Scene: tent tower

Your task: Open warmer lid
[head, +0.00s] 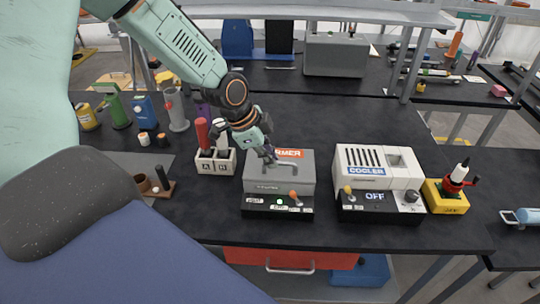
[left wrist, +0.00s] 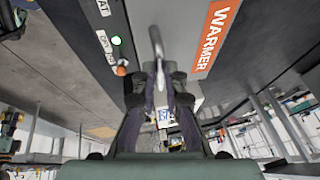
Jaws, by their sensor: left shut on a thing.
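The warmer (head: 304,177) is a grey box with an orange label on a black base, standing on the dark bench. Its lid looks down. Its front panel has a lit green light and an orange-knobbed switch (head: 294,195). My left gripper (head: 268,156) is at the top of the warmer, reaching in from the upper left. In the left wrist view its fingers (left wrist: 160,95) are shut on the metal lid handle (left wrist: 156,42), a curved bar beside the orange WARMER label (left wrist: 215,36). The gripper partly covers the label in the head view. My right gripper is not in view.
A white cooler (head: 349,167) stands right of the warmer, with a yellow-based tool (head: 446,198) beyond it. A white two-slot holder (head: 216,163) with a red-handled item stands close on the left. Bottles and small tools stand further left. The bench behind the warmer is mostly clear.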

